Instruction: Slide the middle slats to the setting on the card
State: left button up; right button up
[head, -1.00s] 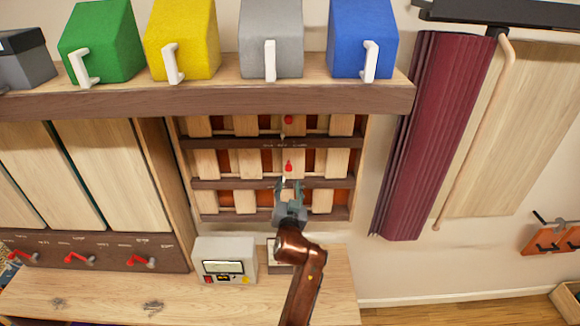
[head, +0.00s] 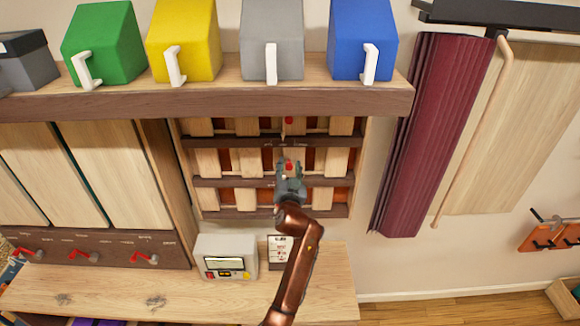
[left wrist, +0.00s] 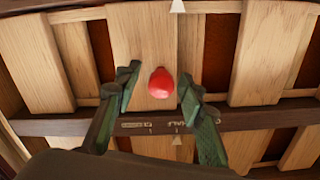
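The slatted panel (head: 240,163) hangs under the shelf, with pale slats over orange-brown gaps and dark rails. The middle slats carry a red knob (head: 289,166), which also shows in the left wrist view (left wrist: 161,83). A second red knob (head: 288,120) is on the upper row. My left gripper (head: 290,170) is open at the middle knob. In the left wrist view its fingertips (left wrist: 160,83) stand either side of the knob, with a gap on both sides. The card (head: 280,250) stands on the counter; its marks are too small to read. My right gripper is not in view.
A marked dark rail (left wrist: 130,124) with pale pointers runs below the knob. A shelf (head: 210,101) with colored bins overhangs the panel. A white box with a display (head: 226,257) stands on the counter (head: 200,295). A maroon curtain (head: 430,130) hangs at right.

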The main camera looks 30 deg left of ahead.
pick_arm(q)
jog(key=c, duration=0.6)
grip_shut()
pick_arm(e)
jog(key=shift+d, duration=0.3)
